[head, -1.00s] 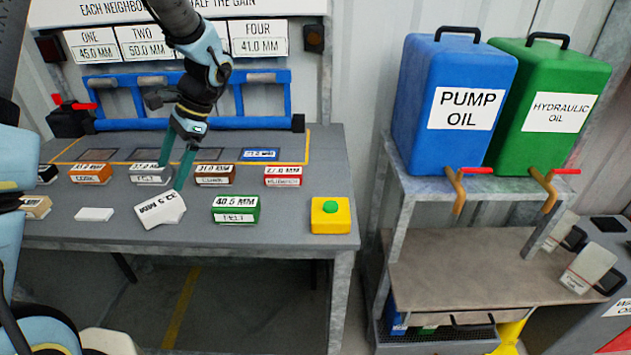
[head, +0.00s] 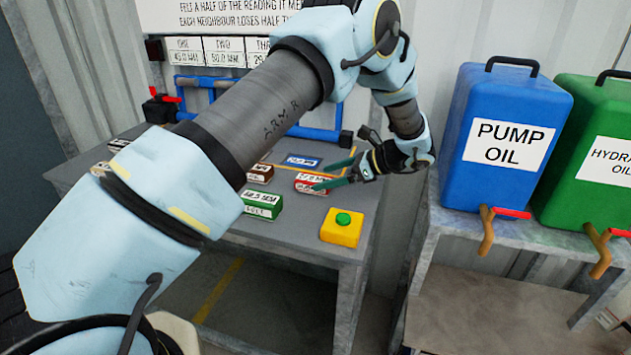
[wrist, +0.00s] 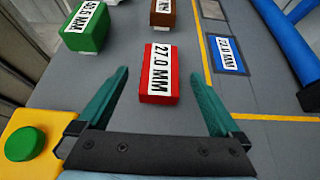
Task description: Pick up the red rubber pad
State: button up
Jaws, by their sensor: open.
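The red rubber pad (wrist: 158,74) lies on the grey workbench, its top label reading 27.0 MM. In the head view the red pad (head: 313,185) is near the bench's right side, partly behind my fingers. My gripper (head: 332,174) is open, with its teal fingers close to the pad. In the wrist view my gripper (wrist: 163,100) has one finger on each side of the pad's near end, with a gap on both sides. I cannot tell whether the fingertips are level with the pad.
A green block (wrist: 88,27) and a brown block (wrist: 163,12) lie beyond the pad. A yellow box with a green button (head: 342,226) sits at the bench's front right. A blue label plate (wrist: 226,54) and blue rail (wrist: 285,35) are to the right in the wrist view.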

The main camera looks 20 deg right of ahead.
aim_at(315, 179)
jog(key=x, duration=0.1)
jog(key=p+x, duration=0.2)
jog(key=shift+w+a, duration=0.35)
jog(key=shift+w+a+f, duration=0.15)
jog(key=shift+f, duration=0.05)
grip_shut()
dwell(0.3)
